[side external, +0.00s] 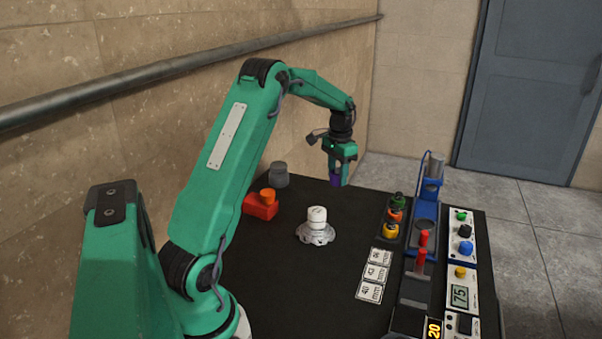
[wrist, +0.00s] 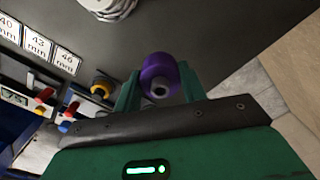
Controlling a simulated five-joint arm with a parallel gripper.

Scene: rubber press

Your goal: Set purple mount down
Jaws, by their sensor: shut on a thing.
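The purple mount (wrist: 154,72) is a short round piece with a grey core, held between my gripper's two green fingers in the wrist view. My gripper (side external: 336,177) is shut on it, and the mount also shows as a small purple patch in the side external view (side external: 335,181). It is over the far part of the black table (side external: 290,290). I cannot tell whether the mount touches the table. The fingers hide part of its sides.
A white cylinder on a silver flange (side external: 316,232) stands mid-table. A red block with an orange top (side external: 261,205) and a grey cylinder (side external: 279,175) are at the left. Green, orange and yellow mounts (side external: 394,215), a blue press (side external: 424,212), number cards (side external: 374,274) and control panels (side external: 461,247) line the right.

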